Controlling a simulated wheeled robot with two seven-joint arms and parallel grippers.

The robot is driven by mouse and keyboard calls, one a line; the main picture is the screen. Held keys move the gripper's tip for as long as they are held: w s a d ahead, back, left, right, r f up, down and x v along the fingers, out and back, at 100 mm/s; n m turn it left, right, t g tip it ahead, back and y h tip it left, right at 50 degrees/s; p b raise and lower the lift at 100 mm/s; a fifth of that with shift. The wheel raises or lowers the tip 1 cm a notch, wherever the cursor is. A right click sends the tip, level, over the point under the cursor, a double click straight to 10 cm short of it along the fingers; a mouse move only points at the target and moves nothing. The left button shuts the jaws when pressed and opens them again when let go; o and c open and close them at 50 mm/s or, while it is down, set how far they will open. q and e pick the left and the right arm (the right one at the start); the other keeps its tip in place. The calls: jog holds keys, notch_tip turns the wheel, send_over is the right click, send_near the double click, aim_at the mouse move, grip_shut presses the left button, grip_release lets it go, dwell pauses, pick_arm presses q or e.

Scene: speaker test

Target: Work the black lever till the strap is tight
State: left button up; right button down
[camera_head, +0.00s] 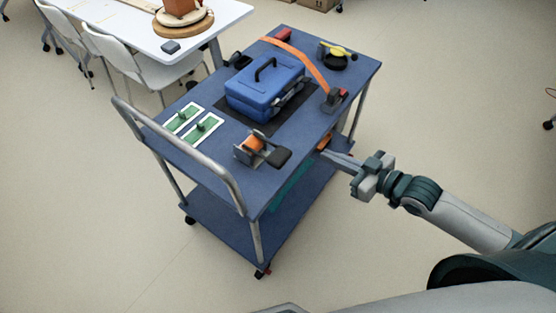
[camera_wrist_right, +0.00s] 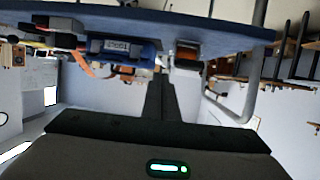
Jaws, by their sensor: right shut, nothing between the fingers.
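The black lever (camera_head: 278,158) is the handle of a metal ratchet (camera_head: 250,150) with orange webbing wound in it, on the near part of the blue cart top (camera_head: 222,148). The ratchet also shows in the wrist view (camera_wrist_right: 188,56). An orange strap (camera_head: 305,62) arcs behind and right of a blue case (camera_head: 265,88) to a dark and red fitting (camera_head: 335,98). I cannot tell how tight it is. My right gripper (camera_head: 322,154) is shut and empty, at the cart's right edge, to the right of the lever and apart from it. My left gripper is out of view.
Green cards (camera_head: 202,128) lie left of the case. A yellow and black item (camera_head: 336,54) sits at the far right corner. A metal handrail (camera_head: 190,150) rises at the cart's left end. A white table (camera_head: 140,30) and chairs stand behind.

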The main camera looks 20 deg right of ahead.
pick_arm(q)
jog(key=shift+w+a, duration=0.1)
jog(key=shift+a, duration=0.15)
pick_arm(e)
jog(key=s+a+r+n+y, duration=0.1)
jog(key=s+a+r, duration=0.1)
jog(key=a+r, duration=0.3)
jog(key=shift+s+r+g+y, duration=0.2)
jog(key=shift+s+g+y, duration=0.1)
jog(key=shift+y, duration=0.1)
jog(key=shift+w, duration=0.1)
jog(key=p, duration=0.2)
send_over(287, 159)
notch_tip(287, 159, down, 2)
jog(key=shift+a+f, duration=0.15)
notch_tip(287, 159, down, 3)
jog(key=shift+r, duration=0.15)
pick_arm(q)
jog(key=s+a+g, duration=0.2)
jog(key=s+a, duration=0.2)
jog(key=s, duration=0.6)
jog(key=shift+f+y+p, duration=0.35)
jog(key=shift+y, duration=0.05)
pick_arm(e)
jog(key=shift+f, duration=0.8)
